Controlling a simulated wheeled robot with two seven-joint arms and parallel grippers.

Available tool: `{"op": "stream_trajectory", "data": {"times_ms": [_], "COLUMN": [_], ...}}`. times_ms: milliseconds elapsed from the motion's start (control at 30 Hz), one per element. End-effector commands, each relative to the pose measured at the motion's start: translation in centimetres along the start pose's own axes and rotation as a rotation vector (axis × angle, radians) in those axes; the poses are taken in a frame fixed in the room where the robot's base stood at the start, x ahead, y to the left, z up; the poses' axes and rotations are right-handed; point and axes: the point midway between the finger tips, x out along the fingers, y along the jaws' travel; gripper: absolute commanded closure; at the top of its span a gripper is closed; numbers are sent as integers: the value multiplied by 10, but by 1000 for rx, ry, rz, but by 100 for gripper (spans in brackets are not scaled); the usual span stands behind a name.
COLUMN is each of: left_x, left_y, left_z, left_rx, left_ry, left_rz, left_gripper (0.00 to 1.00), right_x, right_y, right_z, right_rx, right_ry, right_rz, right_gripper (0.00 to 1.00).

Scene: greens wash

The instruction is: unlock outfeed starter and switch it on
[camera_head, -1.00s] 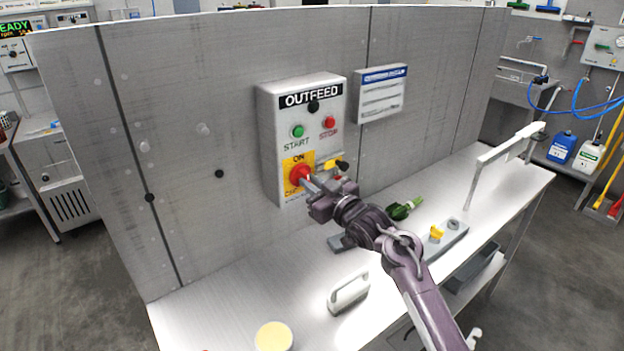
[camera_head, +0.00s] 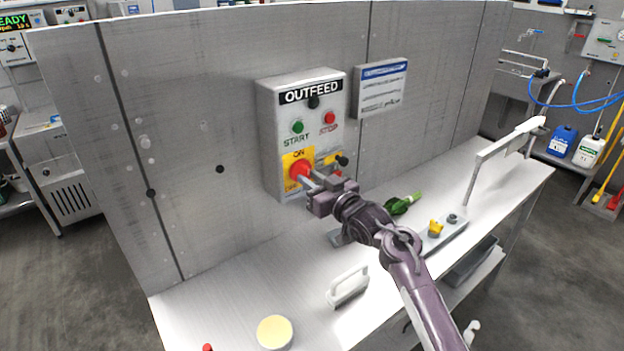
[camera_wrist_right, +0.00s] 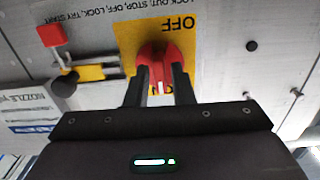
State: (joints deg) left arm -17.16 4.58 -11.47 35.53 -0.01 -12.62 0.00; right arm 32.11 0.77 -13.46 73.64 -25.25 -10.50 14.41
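The grey OUTFEED starter box (camera_head: 268,130) is on the upright panel, with a green START button (camera_head: 298,127) and a red STOP button (camera_head: 330,118). Its red rotary knob (camera_head: 298,170) sits on a yellow ON/OFF plate (camera_head: 288,160). My right gripper (camera_head: 309,181) reaches the knob from the front. In the right wrist view, upside down, its fingers (camera_wrist_right: 160,85) are close on both sides of the red knob (camera_wrist_right: 152,53) and partly cover the ON mark. A red padlock (camera_wrist_right: 51,35) is beside a yellow bar (camera_wrist_right: 95,72) and a black ball (camera_wrist_right: 64,86); whether it is locked I cannot tell. My left gripper is out of view.
A label sign (camera_head: 381,88) is right of the box. The left bench is mostly clear.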

Motion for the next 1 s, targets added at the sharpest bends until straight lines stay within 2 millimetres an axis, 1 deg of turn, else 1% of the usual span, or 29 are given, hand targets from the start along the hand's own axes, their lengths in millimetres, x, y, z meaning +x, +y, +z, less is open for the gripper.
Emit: {"op": "stream_trajectory", "data": {"times_ms": [33,67,100,367,467,567,800,900,1000], "left_x": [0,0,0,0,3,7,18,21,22], "left_y": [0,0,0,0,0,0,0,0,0], "left_z": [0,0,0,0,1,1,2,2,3], "left_rx": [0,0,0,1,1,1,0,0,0], "left_ry": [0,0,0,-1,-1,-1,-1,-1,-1], "left_rz": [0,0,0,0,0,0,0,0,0], "left_gripper": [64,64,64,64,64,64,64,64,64], "right_x": [0,0,0,-1,-7,-19,-56,-68,-75], "right_y": [0,0,0,1,1,2,1,1,1], "right_z": [0,-1,-1,-2,0,1,2,1,0], "right_rx": [-1,-1,-2,-3,-3,-4,-5,-3,-4], "right_ry": [1,1,2,4,4,4,2,3,3], "right_rz": [0,0,0,1,2,3,2,1,1], "right_gripper": [71,67,67,67,67,67,67,67,67]}}
